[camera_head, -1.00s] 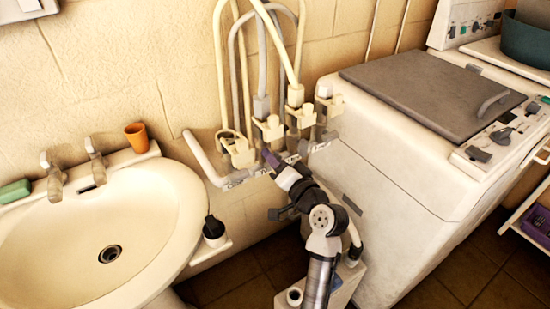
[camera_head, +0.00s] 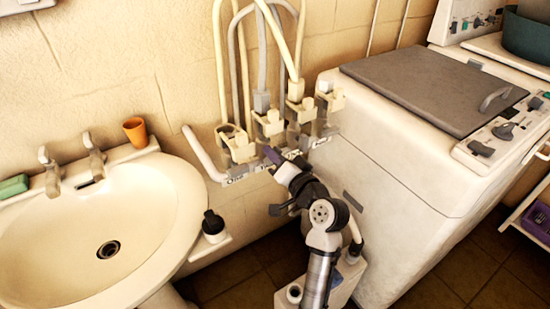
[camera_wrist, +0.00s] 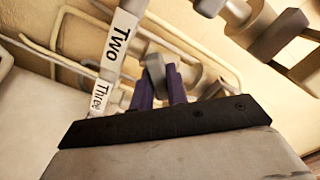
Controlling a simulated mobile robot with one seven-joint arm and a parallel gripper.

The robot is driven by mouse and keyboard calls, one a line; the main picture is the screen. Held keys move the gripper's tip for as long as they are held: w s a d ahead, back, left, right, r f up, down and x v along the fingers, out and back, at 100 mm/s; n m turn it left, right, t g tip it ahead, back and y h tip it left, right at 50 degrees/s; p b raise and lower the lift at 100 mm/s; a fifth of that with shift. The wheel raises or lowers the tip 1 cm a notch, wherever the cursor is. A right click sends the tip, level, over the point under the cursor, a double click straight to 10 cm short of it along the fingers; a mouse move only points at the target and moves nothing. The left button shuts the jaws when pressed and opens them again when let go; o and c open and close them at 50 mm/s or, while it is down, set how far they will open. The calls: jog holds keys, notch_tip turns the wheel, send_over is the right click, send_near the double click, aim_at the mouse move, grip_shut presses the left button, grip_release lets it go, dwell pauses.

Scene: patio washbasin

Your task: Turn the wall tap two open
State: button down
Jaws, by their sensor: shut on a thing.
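Several cream wall taps with grey parts stand in a row on a pipe with label plates. Wall tap two (camera_head: 268,124) is the second from the left in the head view. Its "Two" label (camera_wrist: 120,36) is readable in the wrist view, above the "Three" label. My gripper (camera_head: 271,153) reaches up to the front of this tap from below. In the wrist view my gripper's purple fingers (camera_wrist: 160,88) are shut around a grey tap handle (camera_wrist: 156,72). By its place it appears to be tap two's handle. The fingers partly hide it.
Neighbouring taps (camera_head: 238,146) stand close on both sides, with hoses rising behind them. A washbasin (camera_head: 150,215) is at left, with an orange cup (camera_head: 135,131) on its rim. A white washing machine (camera_head: 375,150) stands close at right.

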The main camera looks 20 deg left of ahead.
jog(key=n+b, duration=0.1)
jog(key=b, duration=0.1)
jog(key=n+b, duration=0.4)
jog(key=shift+f, duration=0.25)
jog(key=n+b, duration=0.4)
jog(key=shift+s+a+r, duration=0.1)
jog(key=shift+s+r, duration=0.05)
jog(key=shift+r, duration=0.05)
jog(key=shift+r+n, duration=0.1)
jog(key=shift+n, duration=0.3)
jog(key=c, duration=1.4)
grip_release()
jog(key=p+v, duration=0.3)
jog(key=v, duration=1)
jog(key=shift+s+d, duration=0.25)
jog(key=shift+d, duration=0.05)
